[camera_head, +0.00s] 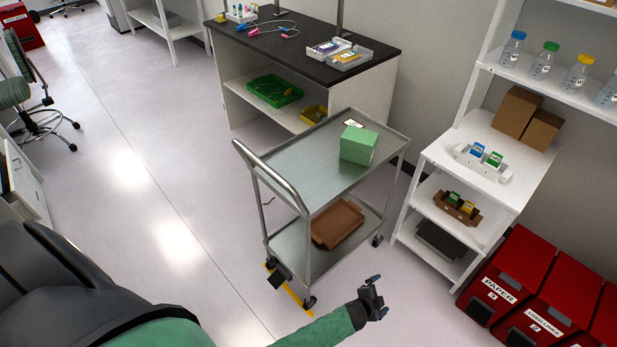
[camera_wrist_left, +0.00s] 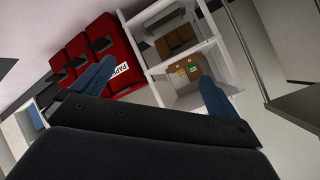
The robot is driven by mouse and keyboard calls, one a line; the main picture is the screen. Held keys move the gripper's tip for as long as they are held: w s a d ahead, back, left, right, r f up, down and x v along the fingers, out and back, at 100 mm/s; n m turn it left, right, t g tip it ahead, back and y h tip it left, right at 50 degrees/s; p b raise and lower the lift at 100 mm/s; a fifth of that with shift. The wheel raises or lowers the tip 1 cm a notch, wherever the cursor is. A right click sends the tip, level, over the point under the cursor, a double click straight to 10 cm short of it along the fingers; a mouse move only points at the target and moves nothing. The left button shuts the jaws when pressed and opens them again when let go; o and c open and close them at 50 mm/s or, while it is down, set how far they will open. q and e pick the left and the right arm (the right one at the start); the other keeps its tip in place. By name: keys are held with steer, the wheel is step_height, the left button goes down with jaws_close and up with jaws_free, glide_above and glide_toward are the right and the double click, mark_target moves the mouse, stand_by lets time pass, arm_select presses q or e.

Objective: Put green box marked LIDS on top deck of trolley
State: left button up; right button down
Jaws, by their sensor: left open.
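The light green box (camera_head: 358,145) sits on the top deck of the metal trolley (camera_head: 310,165), toward its far right part. No LIDS marking can be read on the faces I see. My left gripper (camera_head: 377,296) is open and empty. In the head view it shows in front of the trolley, at the lower middle, apart from the box. In the left wrist view its two blue fingertips (camera_wrist_left: 157,92) are spread with nothing between them. My right gripper is in neither view.
A brown tray (camera_head: 337,223) lies on the trolley's lower deck. A small white card lies behind the green box. White shelves (camera_head: 440,153) stand to the right, with red bins (camera_head: 508,276) below. A dark-topped bench (camera_head: 290,45) stands behind. Open floor lies left of the trolley.

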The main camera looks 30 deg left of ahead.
arm_select(q)
steer(key=s+a+f+n+g+y, duration=0.1)
steer(key=s+a+f+n+g, duration=0.2)
steer(key=s, duration=0.8)
steer(key=s+a+f+n+g+y, duration=0.1)
steer(key=s+a+f+n+g, duration=0.2)
steer(key=s+a+f, duration=0.3)
steer(key=s+a+f+n+g+y, duration=0.1)
steer(key=s+a+f+n+g, duration=0.2)
steer(key=s+a, duration=0.5)
steer(key=s+f+n, duration=0.1)
steer(key=s+f, duration=0.1)
steer(key=s, duration=0.6)
steer(key=shift+s+f, duration=0.2)
steer(key=shift+s, duration=0.05)
steer(key=shift+w+a, duration=0.1)
steer(key=shift+w, duration=0.05)
